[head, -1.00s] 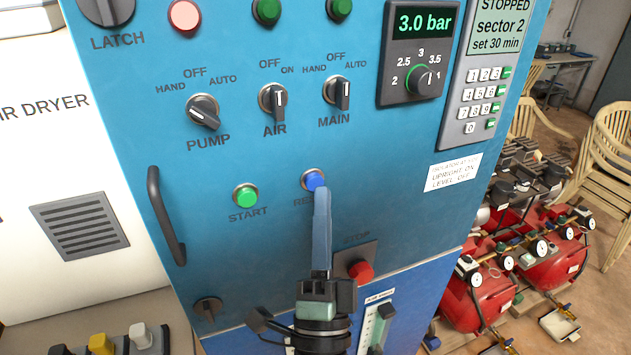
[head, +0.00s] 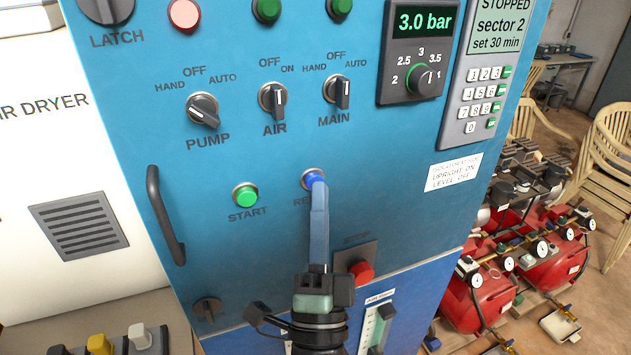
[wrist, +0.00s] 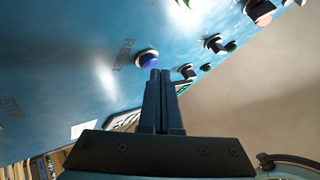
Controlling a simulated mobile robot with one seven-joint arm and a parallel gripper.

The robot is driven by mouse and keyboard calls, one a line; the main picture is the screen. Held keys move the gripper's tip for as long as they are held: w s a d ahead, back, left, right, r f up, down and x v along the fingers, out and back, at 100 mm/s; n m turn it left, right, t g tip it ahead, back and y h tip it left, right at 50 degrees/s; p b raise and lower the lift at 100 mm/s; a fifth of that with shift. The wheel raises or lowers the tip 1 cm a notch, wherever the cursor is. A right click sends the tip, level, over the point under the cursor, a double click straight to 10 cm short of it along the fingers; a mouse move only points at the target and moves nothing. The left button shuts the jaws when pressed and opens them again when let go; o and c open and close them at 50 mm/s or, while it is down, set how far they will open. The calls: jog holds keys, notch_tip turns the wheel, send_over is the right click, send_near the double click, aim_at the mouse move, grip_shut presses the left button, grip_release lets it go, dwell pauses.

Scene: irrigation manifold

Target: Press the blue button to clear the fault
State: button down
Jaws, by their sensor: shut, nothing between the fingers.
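The blue button (head: 312,179) sits in a metal ring on the blue control panel, above a label partly hidden by my gripper. My gripper (head: 318,184) is shut and empty, with its fingertips at the lower edge of the button in the head view. In the wrist view the blue button (wrist: 149,60) shows just beyond the closed fingertips (wrist: 160,74). I cannot tell for sure whether the tips touch it or whether it is pushed in. The display (head: 498,27) reads STOPPED, sector 2, set 30 min.
A lit green START button (head: 245,195) is to the left. A red STOP button (head: 361,272) is close to the right of my gripper. Selector knobs PUMP (head: 203,111), AIR (head: 273,100) and MAIN (head: 337,91) are above. A door handle (head: 166,215) sticks out at left.

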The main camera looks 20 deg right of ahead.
jog(key=shift+w, duration=0.5)
dwell(0.7)
jog(key=shift+s, duration=0.1)
jog(key=shift+s+b, duration=0.65)
jog(key=shift+s, duration=0.15)
jog(key=shift+f, duration=0.1)
jog(key=s+b, duration=0.4)
jog(key=s, duration=0.1)
jog(key=shift+d, duration=0.1)
dwell(0.5)
